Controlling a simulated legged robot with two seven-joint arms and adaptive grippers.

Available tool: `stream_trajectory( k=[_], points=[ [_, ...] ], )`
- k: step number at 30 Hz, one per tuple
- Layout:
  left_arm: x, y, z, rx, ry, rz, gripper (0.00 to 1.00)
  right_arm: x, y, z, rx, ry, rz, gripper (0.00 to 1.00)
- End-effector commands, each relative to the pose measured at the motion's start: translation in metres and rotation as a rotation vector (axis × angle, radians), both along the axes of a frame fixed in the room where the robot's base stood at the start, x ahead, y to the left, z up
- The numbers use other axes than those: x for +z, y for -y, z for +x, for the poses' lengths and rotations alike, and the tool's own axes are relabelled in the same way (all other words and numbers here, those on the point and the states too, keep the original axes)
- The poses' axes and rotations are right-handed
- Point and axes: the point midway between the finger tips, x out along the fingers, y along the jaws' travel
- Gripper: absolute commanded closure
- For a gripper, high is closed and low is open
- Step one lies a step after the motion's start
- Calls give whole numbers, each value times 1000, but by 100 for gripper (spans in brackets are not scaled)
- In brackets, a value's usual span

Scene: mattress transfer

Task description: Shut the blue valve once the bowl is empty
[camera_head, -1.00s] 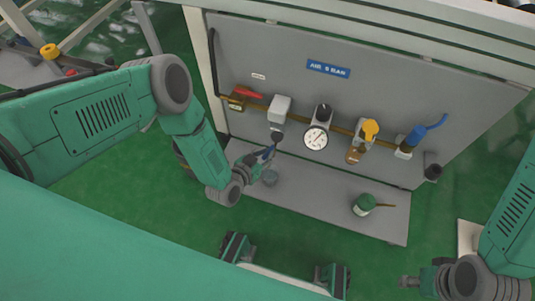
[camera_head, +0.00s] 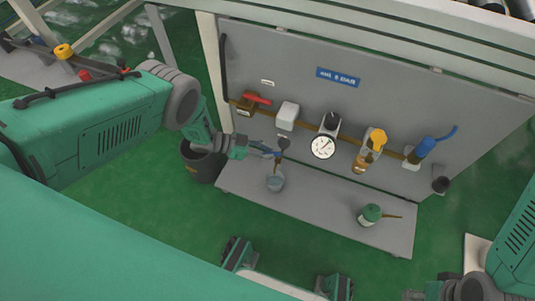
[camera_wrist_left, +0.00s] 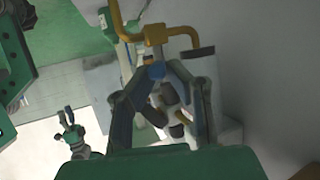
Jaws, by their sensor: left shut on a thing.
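The blue valve (camera_head: 425,147) is at the right end of the brass pipe on the grey panel, its blue lever slanting up to the right. A white block (camera_head: 288,115) sits on the pipe left of the gauge, with a dark piece (camera_head: 283,143) below it. My left gripper (camera_head: 277,153) is at that dark piece and shut on it; its fingers (camera_wrist_left: 160,80) hide much of it. I cannot tell what any bowl contains. My right gripper (camera_head: 412,295) is at the bottom edge, mostly cut off, away from the panel.
The pipe also carries a red-handled valve (camera_head: 256,98), a gauge (camera_head: 323,146) and a yellow-topped part (camera_head: 377,138). A green can (camera_head: 371,214) with a spout stands on the shelf (camera_head: 320,205). A dark bin (camera_head: 203,163) stands left. The shelf middle is clear.

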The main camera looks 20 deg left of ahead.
Motion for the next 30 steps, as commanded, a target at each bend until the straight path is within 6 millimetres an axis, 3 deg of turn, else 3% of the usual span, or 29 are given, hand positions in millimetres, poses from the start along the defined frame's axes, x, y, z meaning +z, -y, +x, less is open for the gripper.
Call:
stream_trajectory(
  k=[16, 30],
  points=[
    [-5, -13, 16, -195, 7, 16, 100, 0, 0, 0, 0, 0, 0, 60],
    [-1, -7, 14, -270, 0, 9, 100, 0, 0, 0, 0, 0, 0, 60]
  ],
)
